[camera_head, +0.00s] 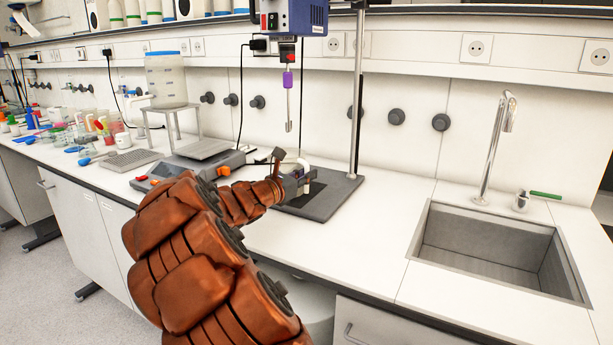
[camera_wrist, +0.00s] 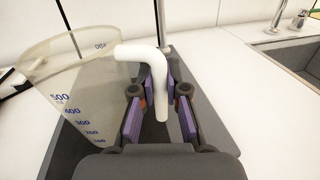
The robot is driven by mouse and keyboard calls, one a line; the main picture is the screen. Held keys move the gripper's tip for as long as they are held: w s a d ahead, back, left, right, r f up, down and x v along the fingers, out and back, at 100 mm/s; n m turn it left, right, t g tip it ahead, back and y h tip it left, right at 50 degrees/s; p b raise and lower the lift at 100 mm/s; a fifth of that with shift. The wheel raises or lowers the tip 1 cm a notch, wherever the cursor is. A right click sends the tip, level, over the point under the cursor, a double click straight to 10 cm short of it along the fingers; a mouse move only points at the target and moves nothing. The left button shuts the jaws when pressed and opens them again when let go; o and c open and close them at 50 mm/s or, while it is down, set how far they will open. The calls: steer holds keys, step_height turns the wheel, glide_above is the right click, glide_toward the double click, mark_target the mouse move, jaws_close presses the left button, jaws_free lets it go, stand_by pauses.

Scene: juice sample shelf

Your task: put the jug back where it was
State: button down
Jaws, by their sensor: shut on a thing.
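The jug (camera_wrist: 72,95) is a clear measuring jug with blue volume marks and a white handle (camera_wrist: 152,95). It fills the left of the wrist view and looks tilted there. My gripper (camera_wrist: 160,100) has its purple-padded fingers on both sides of the handle, shut on it. In the head view my gripper (camera_head: 293,180) is over the dark base plate (camera_head: 325,198) of the stirrer stand and hides most of the jug. I cannot tell whether the jug touches the plate.
The overhead stirrer (camera_head: 293,18) hangs on a metal rod, its shaft (camera_head: 289,105) above the plate. An orange-grey hotplate device (camera_head: 190,168) and a large container (camera_head: 166,80) on a stand are left. A sink (camera_head: 490,240) with a tap is right. Counter between is clear.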

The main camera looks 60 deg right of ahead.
steer(key=c, duration=1.2)
jaws_free()
steer(key=shift+f, duration=0.1)
steer(key=shift+r, duration=0.2)
steer(key=w+a, duration=0.2)
steer(key=a, duration=1)
